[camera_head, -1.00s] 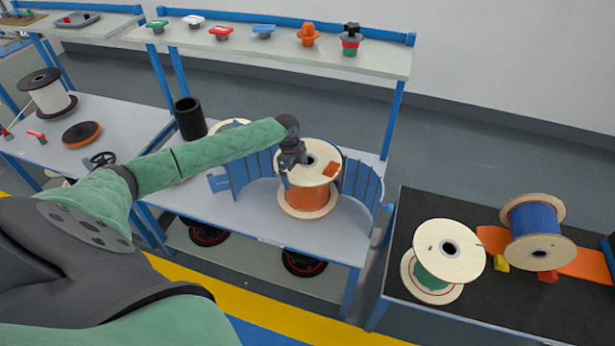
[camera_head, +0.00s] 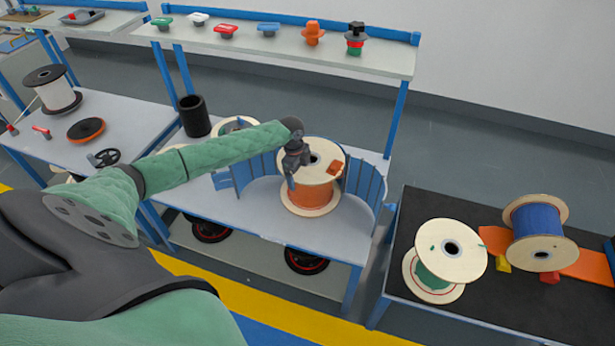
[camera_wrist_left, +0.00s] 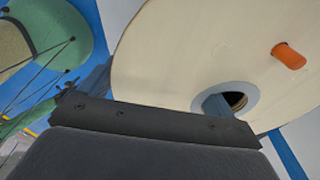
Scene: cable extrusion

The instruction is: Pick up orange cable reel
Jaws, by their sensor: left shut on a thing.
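The orange cable reel (camera_head: 312,194) has pale wooden flanges and orange cable wound between them. It stands on the grey table (camera_head: 255,215) inside a curved blue guard (camera_head: 362,183). My left gripper (camera_head: 291,180) is at the left side of the reel's upper flange and is shut on the reel. In the left wrist view the pale flange (camera_wrist_left: 180,50) fills the upper middle, with the centre hole and an orange piece (camera_wrist_left: 289,56) on it. A blue finger reaches to the hole; the other fingertip is hidden. My right gripper is not in view.
A green cable reel (camera_head: 436,281) and a blue cable reel (camera_head: 537,222) are on the black-topped table at the right. A black cylinder (camera_head: 194,116) stands behind my arm. A shelf (camera_head: 280,50) with several small parts runs along the back.

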